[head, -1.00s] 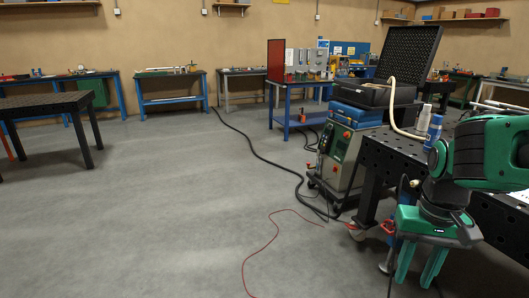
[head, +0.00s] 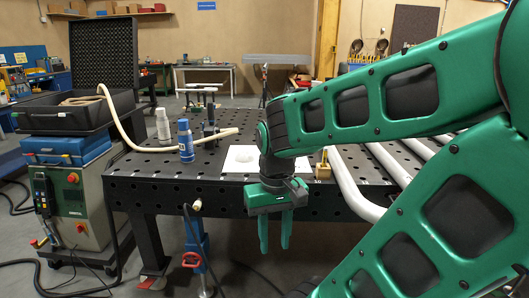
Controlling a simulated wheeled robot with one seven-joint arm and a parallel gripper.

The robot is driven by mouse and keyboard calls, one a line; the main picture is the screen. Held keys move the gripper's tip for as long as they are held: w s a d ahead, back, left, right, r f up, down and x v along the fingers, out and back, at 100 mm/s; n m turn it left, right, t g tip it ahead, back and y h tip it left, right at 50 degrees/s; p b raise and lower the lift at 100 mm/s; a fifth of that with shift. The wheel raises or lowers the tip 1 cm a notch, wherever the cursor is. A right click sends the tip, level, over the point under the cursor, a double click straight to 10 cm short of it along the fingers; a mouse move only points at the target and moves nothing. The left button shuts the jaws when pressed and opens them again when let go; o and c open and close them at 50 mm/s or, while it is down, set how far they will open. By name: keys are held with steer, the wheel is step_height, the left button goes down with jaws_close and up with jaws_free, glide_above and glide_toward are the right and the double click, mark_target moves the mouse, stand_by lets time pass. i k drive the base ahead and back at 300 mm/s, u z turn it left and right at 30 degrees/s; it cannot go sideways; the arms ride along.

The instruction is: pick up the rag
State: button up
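A white flat sheet (head: 232,170) lies on the black perforated table (head: 150,178). A small pale, lumpy shape (head: 243,157) shows on it, partly beside my arm. It may be the rag, but it is too small to tell. My gripper (head: 275,231) hangs in front of the table's near edge, pointing down, to the right of and lower than the sheet. Its two green fingers are apart with nothing between them.
A blue bottle (head: 186,140), a grey-white bottle (head: 162,125) and a dark clamp (head: 210,122) stand on the table's left side. A cream hose (head: 118,118) runs from an open black case (head: 60,113). Pale bent pipes (head: 350,187) lie at right.

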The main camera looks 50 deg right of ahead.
mark_target(244, 156)
steer(key=z, duration=0.6)
steer(key=i, duration=0.9)
steer(key=z, duration=0.85)
steer(key=i, duration=0.65)
steer(key=z, duration=0.2)
